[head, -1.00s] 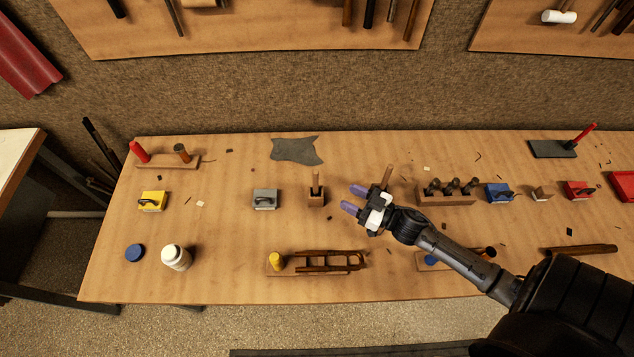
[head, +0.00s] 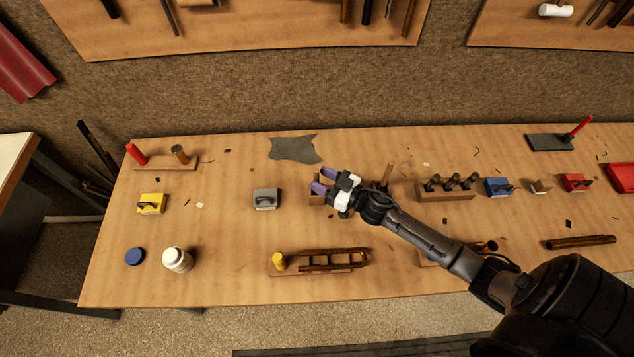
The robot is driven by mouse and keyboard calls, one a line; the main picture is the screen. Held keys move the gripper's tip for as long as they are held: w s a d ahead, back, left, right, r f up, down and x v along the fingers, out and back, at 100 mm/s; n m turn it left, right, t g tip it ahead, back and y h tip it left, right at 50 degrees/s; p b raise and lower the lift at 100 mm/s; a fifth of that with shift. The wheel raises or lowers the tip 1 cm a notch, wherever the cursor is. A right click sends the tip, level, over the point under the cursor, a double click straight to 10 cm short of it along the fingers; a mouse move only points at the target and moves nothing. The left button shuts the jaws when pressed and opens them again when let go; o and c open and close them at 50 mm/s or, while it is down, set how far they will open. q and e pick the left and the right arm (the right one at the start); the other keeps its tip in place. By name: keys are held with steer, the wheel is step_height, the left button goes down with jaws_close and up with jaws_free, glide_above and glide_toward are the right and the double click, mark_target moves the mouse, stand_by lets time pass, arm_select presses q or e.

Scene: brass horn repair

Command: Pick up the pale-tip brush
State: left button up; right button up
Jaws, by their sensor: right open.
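My right gripper (head: 323,180), with purple fingertips, is open and reaches in from the right over the middle of the bench. Its fingers cover most of a small wooden block (head: 315,200) and the upright tool that stood in it. I cannot see whether the fingers touch that tool. A thin brown wooden handle (head: 388,173) stands upright just behind the right wrist, its base hidden. No pale tip can be made out, so I cannot tell which of these is the pale-tip brush. My left gripper is not in view.
A grey block with a handle (head: 265,199) stands left of the gripper, and a grey cloth (head: 295,149) lies behind. A rack of dark tools (head: 447,192) stands right. A wooden holder (head: 330,261) with a yellow piece lies in front. Bench surface between is mostly clear.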

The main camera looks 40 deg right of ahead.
steer(key=x, duration=0.4)
steer(key=shift+d, duration=0.1)
steer(key=shift+c, duration=0.4)
jaws_close()
